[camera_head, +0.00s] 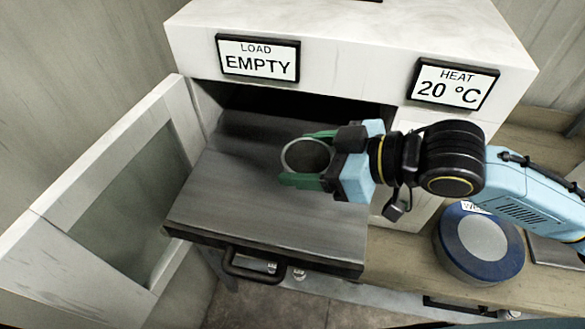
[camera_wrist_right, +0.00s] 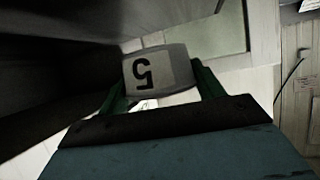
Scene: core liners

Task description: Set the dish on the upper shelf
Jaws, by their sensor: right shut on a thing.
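The dish (camera_head: 306,156) is a small round vessel with a light grey rim and a dark inside. In the right wrist view the dish (camera_wrist_right: 158,68) shows a label with an upside-down 5. My right gripper (camera_head: 308,160) is shut on the dish, with its green fingers on either side. It comes in from the right and holds the dish over the pulled-out dark grey shelf (camera_head: 235,195), which has a handle at its front. I cannot tell whether the dish touches the shelf. Any lower shelf is hidden. My left gripper is not in view.
The white oven (camera_head: 340,45) has signs reading LOAD EMPTY and HEAT 20 °C. Its windowed door (camera_head: 55,205) stands open at left. A blue round container (camera_head: 480,270) sits on the wooden bench (camera_head: 400,275) at right. The shelf's left and front areas are clear.

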